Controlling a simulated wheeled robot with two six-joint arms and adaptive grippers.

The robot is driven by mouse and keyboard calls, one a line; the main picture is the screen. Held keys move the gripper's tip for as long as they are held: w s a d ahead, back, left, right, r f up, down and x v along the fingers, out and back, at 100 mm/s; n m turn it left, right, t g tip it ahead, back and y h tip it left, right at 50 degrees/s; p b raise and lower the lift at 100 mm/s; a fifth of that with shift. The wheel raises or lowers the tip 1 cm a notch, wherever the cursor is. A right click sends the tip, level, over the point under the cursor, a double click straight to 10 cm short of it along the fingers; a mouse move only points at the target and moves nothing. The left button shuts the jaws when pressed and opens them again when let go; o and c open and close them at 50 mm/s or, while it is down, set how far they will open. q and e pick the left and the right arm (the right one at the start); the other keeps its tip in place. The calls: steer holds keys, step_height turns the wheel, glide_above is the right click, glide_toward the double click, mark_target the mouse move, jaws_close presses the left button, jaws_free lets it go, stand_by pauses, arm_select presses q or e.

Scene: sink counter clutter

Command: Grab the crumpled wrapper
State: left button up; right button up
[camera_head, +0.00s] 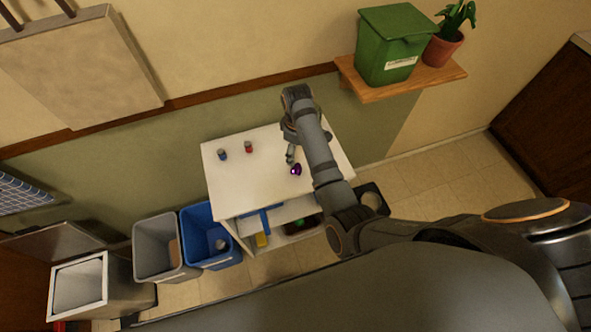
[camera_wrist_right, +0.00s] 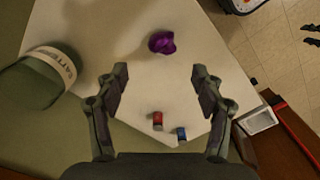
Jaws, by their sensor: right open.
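The crumpled wrapper (camera_head: 296,170) is a small shiny purple lump on the white table top (camera_head: 231,184), near the table's front right. In the right wrist view the wrapper (camera_wrist_right: 162,42) lies beyond my fingertips, between their lines and clear of both. My right gripper (camera_head: 290,155) reaches down over the table beside the wrapper; its arm covers part of the table's right side. In the right wrist view the right gripper (camera_wrist_right: 160,78) is open with nothing between its fingers. I do not see my left gripper.
The right wrist view shows a dark green labelled container (camera_wrist_right: 38,82) at the left. Blue (camera_head: 208,236) and grey (camera_head: 160,248) bins stand at the front left.

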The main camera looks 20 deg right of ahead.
glide_above(296, 168)
steer(key=f, duration=0.4)
steer(key=shift+w+d+f, duration=0.15)
steer(key=shift+w+d, duration=0.15)
steer(key=shift+w, duration=0.05)
steer(key=shift+s+a+f+p, duration=0.15)
steer(key=shift+f+p, duration=0.25)
steer(key=shift+f, duration=0.9)
steer(key=shift+s+a+f+p, duration=0.15)
steer(key=shift+f+p, duration=0.25)
steer(key=shift+f, duration=0.9)
steer(key=c, duration=0.9)
